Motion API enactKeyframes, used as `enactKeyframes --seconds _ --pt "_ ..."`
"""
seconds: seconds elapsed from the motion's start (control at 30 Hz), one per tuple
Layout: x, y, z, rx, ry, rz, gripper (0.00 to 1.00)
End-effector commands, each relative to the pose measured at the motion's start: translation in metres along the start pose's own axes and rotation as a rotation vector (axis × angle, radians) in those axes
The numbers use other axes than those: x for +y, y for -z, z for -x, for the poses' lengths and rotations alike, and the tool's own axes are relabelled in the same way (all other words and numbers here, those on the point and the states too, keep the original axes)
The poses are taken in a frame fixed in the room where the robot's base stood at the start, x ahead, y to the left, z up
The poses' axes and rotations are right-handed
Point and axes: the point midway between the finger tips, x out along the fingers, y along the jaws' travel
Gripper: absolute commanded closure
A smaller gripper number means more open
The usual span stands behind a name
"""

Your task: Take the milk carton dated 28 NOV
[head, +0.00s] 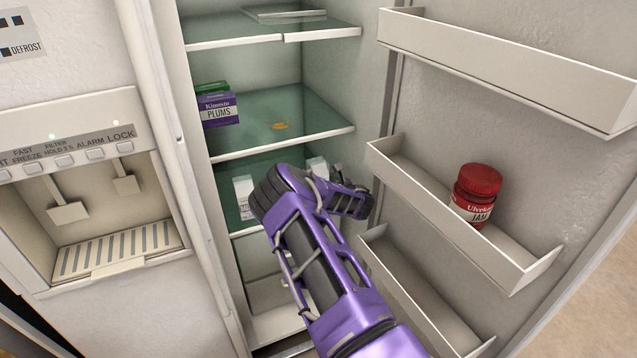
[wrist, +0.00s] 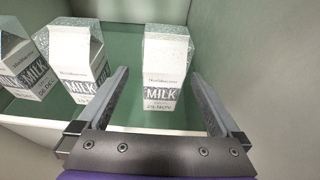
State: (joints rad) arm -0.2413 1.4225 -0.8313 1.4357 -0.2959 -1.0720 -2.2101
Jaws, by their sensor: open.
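Three white milk cartons with gable tops stand upright on a green shelf in the wrist view. One carton (wrist: 165,65) appears between my fingers; its small date is blurred and looks like 28 NOV. In the head view my arm hides much of that shelf, with parts of two cartons showing.
The fridge wall (wrist: 250,60) rises close on the right of my gripper. In the head view, a plums box (head: 218,108) stands on the shelf above. The open door at right has bins, one holding a red-lidded jam jar (head: 474,195).

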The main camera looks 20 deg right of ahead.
Motion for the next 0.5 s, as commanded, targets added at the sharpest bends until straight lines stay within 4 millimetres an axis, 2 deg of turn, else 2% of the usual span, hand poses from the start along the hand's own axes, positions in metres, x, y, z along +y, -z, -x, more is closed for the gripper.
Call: enactKeyframes --seconds 0.27,0.5 --pt "-0.001 0.002 -0.016 0.001 0.001 -0.002 0.0" --pt "-0.005 0.006 -0.045 0.0 0.0 0.0 0.0"
